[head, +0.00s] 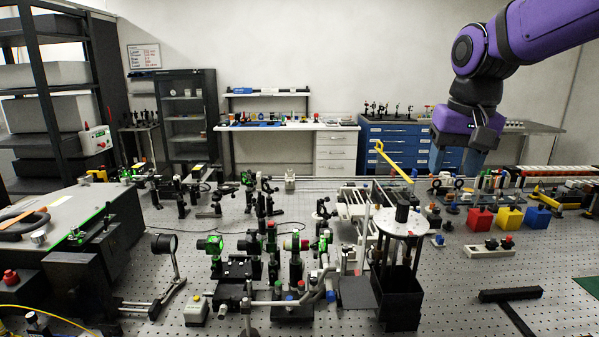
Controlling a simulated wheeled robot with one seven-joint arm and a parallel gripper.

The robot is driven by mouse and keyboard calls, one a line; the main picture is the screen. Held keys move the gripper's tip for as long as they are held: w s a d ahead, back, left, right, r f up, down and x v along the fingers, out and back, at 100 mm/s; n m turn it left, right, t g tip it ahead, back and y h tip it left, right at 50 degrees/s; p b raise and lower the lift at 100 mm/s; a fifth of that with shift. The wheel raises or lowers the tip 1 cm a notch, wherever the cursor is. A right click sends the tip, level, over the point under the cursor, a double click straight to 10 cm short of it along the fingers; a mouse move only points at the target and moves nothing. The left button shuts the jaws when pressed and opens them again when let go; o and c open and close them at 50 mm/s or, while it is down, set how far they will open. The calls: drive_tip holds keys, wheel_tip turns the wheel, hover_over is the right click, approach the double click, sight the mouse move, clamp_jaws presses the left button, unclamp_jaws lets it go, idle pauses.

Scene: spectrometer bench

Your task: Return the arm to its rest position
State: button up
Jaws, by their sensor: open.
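My purple arm (550,30) reaches in from the top right corner in the head view. My gripper (455,161) hangs from it at the upper right, with its fingers pointing down. The fingers are apart and nothing shows between them. It appears above the far right part of the bench, in front of the blue drawer cabinet; its exact height is hard to tell. The optical bench (350,322) spreads below, with perforated metal showing between the instruments.
A round-topped stand (401,222) with a black box under it rises at the centre right. Red (480,218), yellow (509,217) and blue (537,217) boxes stand right of it. Optical mounts crowd the middle and left. A black T-shaped bar (511,295) lies front right.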

drive_tip(key=s+d+f+n+t, duration=0.1)
drive_tip(key=s, duration=0.8)
drive_tip(key=s+d+f+n+t, duration=0.1)
drive_tip(key=s+d+f+t, duration=0.1)
drive_tip(key=s, duration=0.7)
drive_tip(key=shift+s+d, duration=0.3)
drive_tip(key=shift+s, duration=0.05)
